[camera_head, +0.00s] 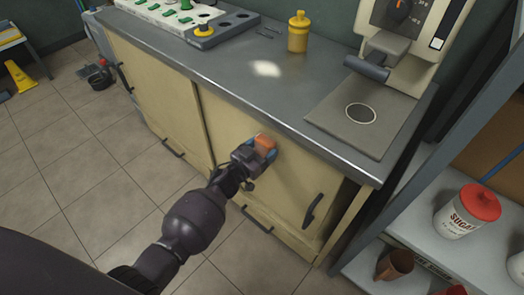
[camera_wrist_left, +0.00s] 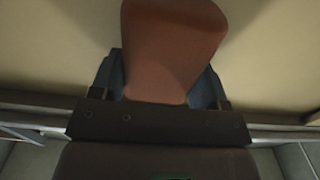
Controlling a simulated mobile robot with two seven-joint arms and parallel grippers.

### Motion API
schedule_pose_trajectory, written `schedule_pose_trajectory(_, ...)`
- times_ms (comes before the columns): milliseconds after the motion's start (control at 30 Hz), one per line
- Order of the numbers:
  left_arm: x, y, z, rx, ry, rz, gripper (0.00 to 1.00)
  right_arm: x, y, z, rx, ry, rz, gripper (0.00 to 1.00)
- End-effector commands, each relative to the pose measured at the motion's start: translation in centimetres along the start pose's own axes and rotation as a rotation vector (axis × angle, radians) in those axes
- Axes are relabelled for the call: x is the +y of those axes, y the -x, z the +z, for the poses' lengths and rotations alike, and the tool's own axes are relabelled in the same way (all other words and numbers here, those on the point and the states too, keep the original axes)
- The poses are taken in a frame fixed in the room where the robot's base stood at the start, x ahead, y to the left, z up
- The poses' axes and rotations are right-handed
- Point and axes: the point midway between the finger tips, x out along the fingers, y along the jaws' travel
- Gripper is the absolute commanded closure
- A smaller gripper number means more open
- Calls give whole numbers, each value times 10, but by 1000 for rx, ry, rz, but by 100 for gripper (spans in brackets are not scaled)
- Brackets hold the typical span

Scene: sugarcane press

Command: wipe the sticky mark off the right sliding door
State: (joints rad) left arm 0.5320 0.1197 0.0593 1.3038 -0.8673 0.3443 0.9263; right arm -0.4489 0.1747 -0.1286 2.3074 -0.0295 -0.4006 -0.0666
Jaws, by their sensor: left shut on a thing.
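The right sliding door (camera_head: 290,185) is a cream panel under the counter, with a dark handle near its right edge. My left gripper (camera_head: 258,152) is shut on an orange sponge (camera_head: 265,143) and holds it at the upper left part of this door. In the left wrist view the sponge (camera_wrist_left: 172,45) sits between the fingers, in front of the cream surface. Whether it touches the door I cannot tell. I see no sticky mark; the sponge and gripper hide part of the door. My right gripper is not in view.
The grey counter (camera_head: 225,65) overhangs the doors. It carries a yellow bottle (camera_head: 298,32), a press machine (camera_head: 400,45) and a tray of green pieces (camera_head: 180,15). A shelf with a sugar jar (camera_head: 465,212) stands at the right.

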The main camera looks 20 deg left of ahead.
Motion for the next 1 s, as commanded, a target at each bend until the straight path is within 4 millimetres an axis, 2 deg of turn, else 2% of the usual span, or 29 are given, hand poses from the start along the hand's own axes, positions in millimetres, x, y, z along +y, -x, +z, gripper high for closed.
schedule_pose_trajectory(33,-1,-1,-7,4,-2,0,50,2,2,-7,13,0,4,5)
schedule_pose_trajectory(100,0,0,-9,3,-2,0,50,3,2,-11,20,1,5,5)
schedule_pose_trajectory(333,3,1,-7,-3,1,1,50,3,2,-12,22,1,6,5)
schedule_pose_trajectory(800,35,-1,-7,-3,1,0,50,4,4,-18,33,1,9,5)
schedule_pose_trajectory(1000,40,-1,-6,-3,0,0,50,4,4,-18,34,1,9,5)
